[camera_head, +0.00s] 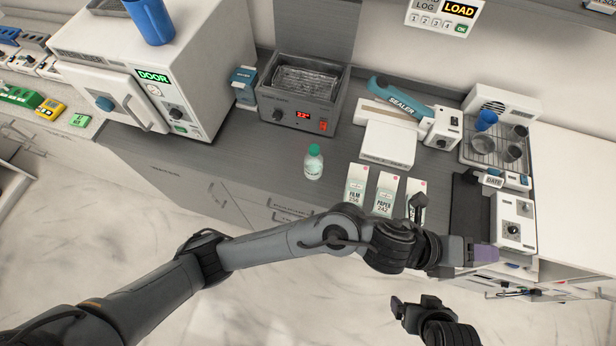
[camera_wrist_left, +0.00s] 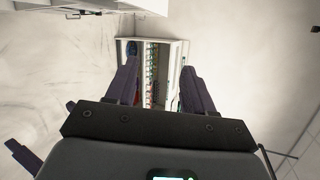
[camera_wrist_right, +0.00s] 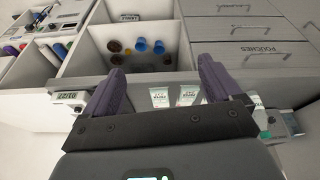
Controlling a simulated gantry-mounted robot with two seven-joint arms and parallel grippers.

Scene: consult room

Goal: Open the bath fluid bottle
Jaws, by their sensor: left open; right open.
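The bath fluid bottle (camera_head: 313,163) is a small clear bottle with a green cap. It stands upright near the counter's front edge in the head view, in front of the bath. My left gripper (camera_head: 486,252) is at the right of the head view, well right of the bottle and apart from it. In the left wrist view its fingers (camera_wrist_left: 157,88) are spread and empty. My right gripper (camera_head: 415,308) is low in the head view, below and in front of the counter. In the right wrist view its fingers (camera_wrist_right: 160,90) are apart with nothing between them.
The grey bath (camera_head: 303,117) with a red display stands behind the bottle. A white sterilizer (camera_head: 190,70) is at the left. Pouch packs (camera_head: 385,193) and a sealer (camera_head: 402,97) are to the right. Counter left of the bottle is clear.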

